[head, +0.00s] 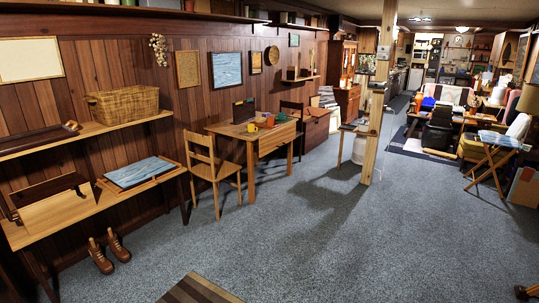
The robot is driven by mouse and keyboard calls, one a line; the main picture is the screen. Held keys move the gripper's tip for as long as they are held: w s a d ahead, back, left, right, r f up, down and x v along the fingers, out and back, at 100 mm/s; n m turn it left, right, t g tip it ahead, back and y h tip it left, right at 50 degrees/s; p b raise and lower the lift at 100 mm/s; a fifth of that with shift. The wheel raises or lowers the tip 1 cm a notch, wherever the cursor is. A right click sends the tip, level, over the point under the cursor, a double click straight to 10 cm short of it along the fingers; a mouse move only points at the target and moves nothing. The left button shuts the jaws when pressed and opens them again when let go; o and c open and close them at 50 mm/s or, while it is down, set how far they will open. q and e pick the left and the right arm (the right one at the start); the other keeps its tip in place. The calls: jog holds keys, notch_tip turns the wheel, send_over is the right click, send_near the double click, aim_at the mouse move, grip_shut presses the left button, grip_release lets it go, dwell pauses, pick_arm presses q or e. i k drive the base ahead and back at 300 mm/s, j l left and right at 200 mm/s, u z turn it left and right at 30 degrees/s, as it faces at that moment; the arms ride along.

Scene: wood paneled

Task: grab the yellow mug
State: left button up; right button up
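A small yellow mug (252,127) stands on the wooden desk (222,129) by the left wall, some way off. It is small in the head view, and its handle cannot be made out clearly. Neither of my grippers is in view.
A wooden chair (212,172) stands at the desk's near left side. A dark laptop (243,109) and an orange item (270,121) are near the mug. A shelf (95,133) with a wicker basket (124,103) lines the left wall. A post (378,110) stands mid-room. Grey carpet (310,240) is open ahead.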

aim_at(251, 127)
jog(key=i, duration=5.6)
jog(key=i+u, duration=0.25)
jog(key=i, duration=0.25)
jog(key=i+l+u, duration=0.15)
jog(key=i+u, duration=0.15)
jog(key=i, duration=0.2)
jog(key=i+l+u, duration=0.25)
jog(key=i, duration=0.25)
